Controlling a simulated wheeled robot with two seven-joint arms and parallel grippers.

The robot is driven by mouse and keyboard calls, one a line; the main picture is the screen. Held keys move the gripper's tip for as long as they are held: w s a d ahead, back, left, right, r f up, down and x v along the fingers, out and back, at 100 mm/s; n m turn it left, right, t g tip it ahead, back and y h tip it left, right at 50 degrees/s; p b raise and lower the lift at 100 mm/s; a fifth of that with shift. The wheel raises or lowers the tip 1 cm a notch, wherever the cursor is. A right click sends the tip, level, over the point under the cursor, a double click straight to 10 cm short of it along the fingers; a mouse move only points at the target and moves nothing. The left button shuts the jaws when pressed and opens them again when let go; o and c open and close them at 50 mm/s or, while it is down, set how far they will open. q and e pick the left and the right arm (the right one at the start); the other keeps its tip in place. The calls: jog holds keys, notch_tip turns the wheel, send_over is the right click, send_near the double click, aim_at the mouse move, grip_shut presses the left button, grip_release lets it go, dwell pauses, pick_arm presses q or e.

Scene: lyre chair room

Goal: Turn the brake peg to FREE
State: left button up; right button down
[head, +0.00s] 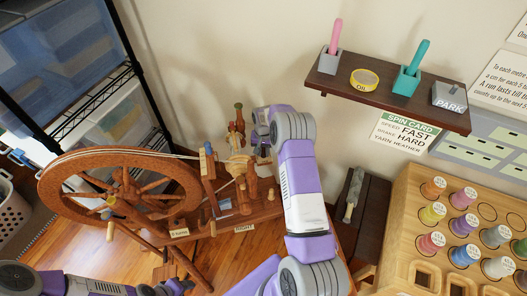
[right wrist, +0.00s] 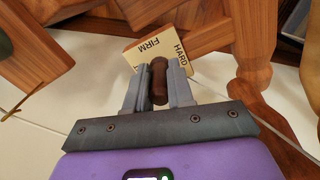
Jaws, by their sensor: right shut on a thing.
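The brake peg (right wrist: 159,85) is a dark brown rounded wooden peg in the right wrist view. My right gripper (right wrist: 160,72) is shut on it, with one grey finger on each side. Behind the peg is a tan label plate (right wrist: 150,45) with the words FIRM and HARD in view; no FREE mark shows, and part of the plate is hidden by the fingers. In the head view my right gripper (head: 262,130) reaches behind the upper part of the spinning wheel (head: 120,192), and the peg is hidden there. My left gripper (head: 168,288) is low at the bottom edge, away from the peg, its fingers unclear.
Wooden posts and bars of the spinning wheel crowd round my right gripper. A wall shelf (head: 380,95) holds tools in coloured holders and a grey PARK block (head: 449,97). A spool rack (head: 405,215) stands at the right, and wire shelving (head: 75,70) at the left.

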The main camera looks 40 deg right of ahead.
dwell(0.3)
jog(key=c, duration=1)
grip_release()
notch_tip(320, 180, up, 8)
jog(key=shift+f+p, duration=0.2)
jog(key=shift+p, duration=1.05)
